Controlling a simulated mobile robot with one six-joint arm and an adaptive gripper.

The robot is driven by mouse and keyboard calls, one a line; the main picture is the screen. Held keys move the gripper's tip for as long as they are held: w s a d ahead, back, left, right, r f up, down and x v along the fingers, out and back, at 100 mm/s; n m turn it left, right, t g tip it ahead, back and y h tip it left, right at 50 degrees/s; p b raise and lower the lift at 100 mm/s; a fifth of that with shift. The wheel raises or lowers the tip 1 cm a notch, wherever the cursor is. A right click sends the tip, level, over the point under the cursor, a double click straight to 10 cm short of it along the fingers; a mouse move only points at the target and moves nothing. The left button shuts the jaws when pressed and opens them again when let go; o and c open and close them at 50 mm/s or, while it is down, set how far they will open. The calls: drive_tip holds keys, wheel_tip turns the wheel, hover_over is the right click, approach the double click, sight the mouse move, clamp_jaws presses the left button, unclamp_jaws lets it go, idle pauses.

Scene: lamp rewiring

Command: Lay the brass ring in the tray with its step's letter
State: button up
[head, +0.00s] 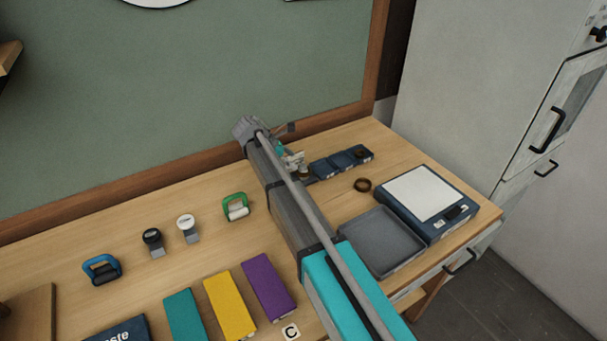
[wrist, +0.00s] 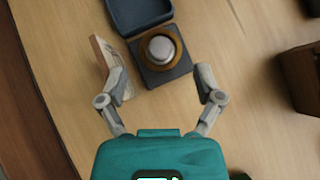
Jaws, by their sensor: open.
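In the wrist view, a brass-coloured ring (wrist: 161,48) encircles a pale round knob (wrist: 162,48) on a dark square base beside a blue compartment (wrist: 138,12). My gripper (wrist: 162,97) is open, its fingers apart on either side and short of the base, with nothing between the tips. In the head view, my gripper (head: 298,163) is partly hidden by my arm, near the left end of a row of small dark blue trays (head: 340,163). Another brownish ring (head: 362,185) lies on the table in front of that row. Tray letters are not readable.
A pale block (wrist: 102,62) stands close by the left finger. A grey tray (head: 380,241) and a scale (head: 424,195) are at right. Coloured blocks (head: 268,287), a C tile (head: 291,332) and small handled items (head: 236,207) lie left. A green board (head: 190,90) stands behind.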

sight(301, 166)
idle(0.3)
drive_tip(key=b+x, duration=0.2)
drive_tip(key=x, duration=0.1)
drive_tip(key=shift+a+f+b, duration=0.2)
drive_tip(key=shift+f+b, duration=0.05)
drive_tip(key=shift+b, duration=0.05)
drive_tip(key=shift+b+x, duration=0.7)
drive_tip(key=shift+x, duration=0.4)
drive_tip(key=shift+r, duration=0.15)
drive_tip(key=c, duration=0.9)
drive_tip(key=shift+r, duration=0.15)
